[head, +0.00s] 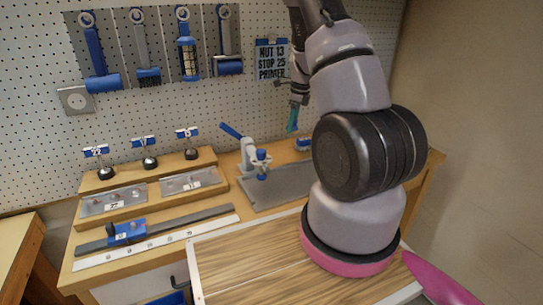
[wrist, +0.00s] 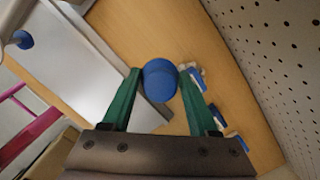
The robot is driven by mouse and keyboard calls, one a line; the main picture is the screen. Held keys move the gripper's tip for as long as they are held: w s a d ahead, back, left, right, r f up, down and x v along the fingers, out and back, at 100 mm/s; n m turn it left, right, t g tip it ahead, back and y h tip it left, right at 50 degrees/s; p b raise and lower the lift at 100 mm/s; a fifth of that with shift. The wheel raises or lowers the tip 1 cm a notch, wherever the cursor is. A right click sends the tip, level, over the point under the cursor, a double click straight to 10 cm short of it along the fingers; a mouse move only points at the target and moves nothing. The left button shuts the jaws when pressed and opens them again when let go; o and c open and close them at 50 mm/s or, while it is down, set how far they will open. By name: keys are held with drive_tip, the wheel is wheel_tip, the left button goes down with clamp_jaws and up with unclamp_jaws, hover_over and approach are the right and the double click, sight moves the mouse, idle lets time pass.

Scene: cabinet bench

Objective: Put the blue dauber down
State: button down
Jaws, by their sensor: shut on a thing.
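My gripper (head: 293,119) hangs over the back right of the bench in the head view, fingers pointing down. In the wrist view its two green fingers (wrist: 160,72) are closed on the sides of the blue dauber (wrist: 159,84). The dauber shows as a rounded blue end between the fingertips. I cannot tell whether the dauber touches the bench.
A lever press (head: 256,160) stands on a grey metal plate (head: 285,187) left of my gripper. The pegboard (head: 260,100) with hanging tools rises behind.

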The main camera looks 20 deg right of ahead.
drive_tip(key=w+a, duration=0.1)
drive_tip(key=a, duration=0.2)
hover_over(279, 155)
drive_tip(key=f, duration=0.5)
drive_tip(key=shift+s+d+f, duration=0.2)
drive_tip(key=shift+d, duration=0.05)
drive_tip(key=shift+f, duration=2.3)
drive_tip(key=shift+f, duration=0.1)
drive_tip(key=shift+c, duration=0.8)
unclamp_jaws()
